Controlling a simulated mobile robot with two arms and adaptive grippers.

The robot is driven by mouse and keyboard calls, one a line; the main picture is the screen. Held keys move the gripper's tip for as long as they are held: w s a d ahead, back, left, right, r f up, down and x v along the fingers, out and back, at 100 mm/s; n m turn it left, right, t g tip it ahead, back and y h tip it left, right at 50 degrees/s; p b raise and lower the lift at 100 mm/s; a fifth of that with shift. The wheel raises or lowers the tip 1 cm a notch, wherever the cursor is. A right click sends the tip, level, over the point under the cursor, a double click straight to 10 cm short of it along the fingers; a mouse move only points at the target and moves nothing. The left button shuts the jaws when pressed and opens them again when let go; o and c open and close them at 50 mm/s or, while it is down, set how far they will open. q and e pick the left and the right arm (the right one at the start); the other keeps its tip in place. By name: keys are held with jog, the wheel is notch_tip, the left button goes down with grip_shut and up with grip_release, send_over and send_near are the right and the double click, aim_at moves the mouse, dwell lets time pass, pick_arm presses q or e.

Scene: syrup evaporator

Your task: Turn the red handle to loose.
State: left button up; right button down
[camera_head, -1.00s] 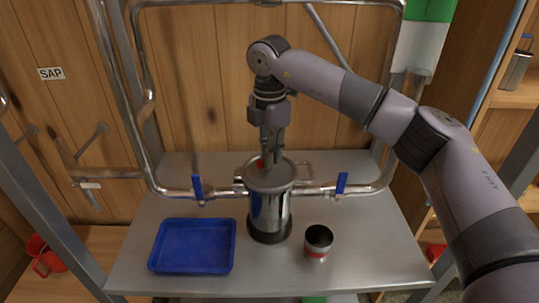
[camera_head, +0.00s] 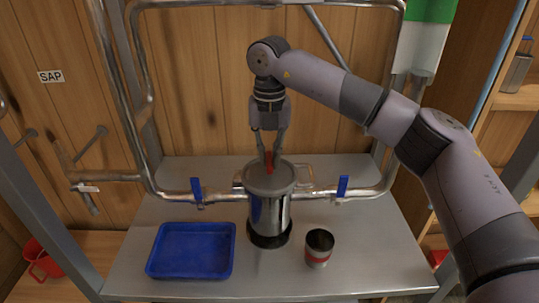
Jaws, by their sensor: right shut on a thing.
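The red handle (camera_head: 268,159) shows as a small red piece just behind the top of the steel canister (camera_head: 269,208). My right gripper (camera_head: 269,162) points down from above, its two fingers on either side of the red handle and shut on it. The canister's lid hides the lower part of the handle and whatever it is fixed to. My left gripper is not in view.
A blue tray (camera_head: 191,274) lies left of the canister, and a steel cup with a red band (camera_head: 318,249) stands to its right. Two blue valve handles (camera_head: 197,190) (camera_head: 342,187) sit on the steel pipe behind. A red mug (camera_head: 42,262) stands at far left.

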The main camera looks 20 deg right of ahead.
jog(key=n, duration=0.3)
jog(key=shift+r+n, duration=0.1)
jog(key=shift+n, duration=0.2)
jog(key=n, duration=0.3)
jog(key=shift+n, duration=0.4)
jog(key=n, duration=0.6)
jog(key=shift+n, duration=0.3)
jog(key=c, duration=1.6)
grip_release()
